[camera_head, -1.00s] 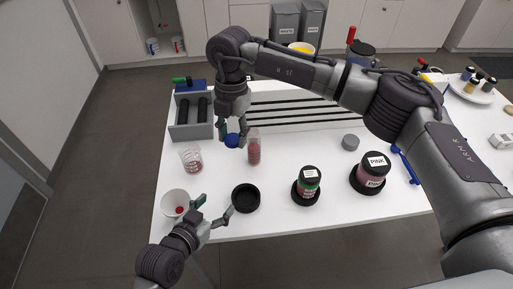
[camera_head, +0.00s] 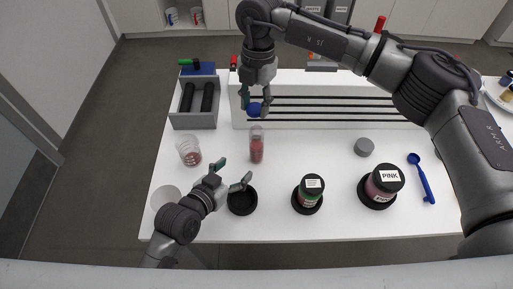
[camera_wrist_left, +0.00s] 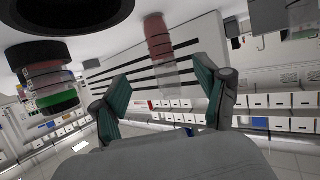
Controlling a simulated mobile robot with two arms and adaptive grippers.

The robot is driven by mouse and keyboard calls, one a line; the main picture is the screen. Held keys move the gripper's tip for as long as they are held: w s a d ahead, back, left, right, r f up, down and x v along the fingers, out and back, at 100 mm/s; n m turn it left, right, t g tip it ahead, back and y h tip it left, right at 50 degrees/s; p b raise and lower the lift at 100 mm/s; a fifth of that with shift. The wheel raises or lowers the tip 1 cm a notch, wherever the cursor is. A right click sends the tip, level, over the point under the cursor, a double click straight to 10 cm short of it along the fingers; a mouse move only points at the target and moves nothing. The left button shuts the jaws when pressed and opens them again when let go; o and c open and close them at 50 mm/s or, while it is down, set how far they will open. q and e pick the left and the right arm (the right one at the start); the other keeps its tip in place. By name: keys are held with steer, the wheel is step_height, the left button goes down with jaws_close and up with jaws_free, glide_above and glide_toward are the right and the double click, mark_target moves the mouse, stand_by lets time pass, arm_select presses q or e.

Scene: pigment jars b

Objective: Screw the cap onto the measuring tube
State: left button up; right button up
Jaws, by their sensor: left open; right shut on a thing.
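The measuring tube (camera_head: 257,149) stands upright on the white table, clear with reddish contents. It also shows in the left wrist view (camera_wrist_left: 158,38), where the picture is turned over. My right gripper (camera_head: 257,101) is shut on the blue cap (camera_head: 254,110). In the head view the cap appears just above the tube's top, apart from it; its exact height and alignment are unclear. My left gripper (camera_head: 236,172) is open and empty, low and to the left of the tube. Its two fingers (camera_wrist_left: 162,100) are spread in the left wrist view.
A clear beaker (camera_head: 188,151) and a white bowl (camera_head: 164,196) stand left. A black round dish (camera_head: 242,202) is beside my left gripper. A green-banded jar (camera_head: 309,191), a PINK jar (camera_head: 383,184), a grey lid (camera_head: 364,147) and a blue scoop (camera_head: 424,182) are right. A grey rack (camera_head: 194,121) stands behind.

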mark_target(253, 153)
arm_select(q)
steer(key=x, duration=1.2)
steer(key=shift+w+d+f, duration=0.15)
steer(key=shift+w+d, duration=0.1)
steer(key=shift+w, duration=0.05)
steer(key=shift+c, duration=0.7)
jaws_close()
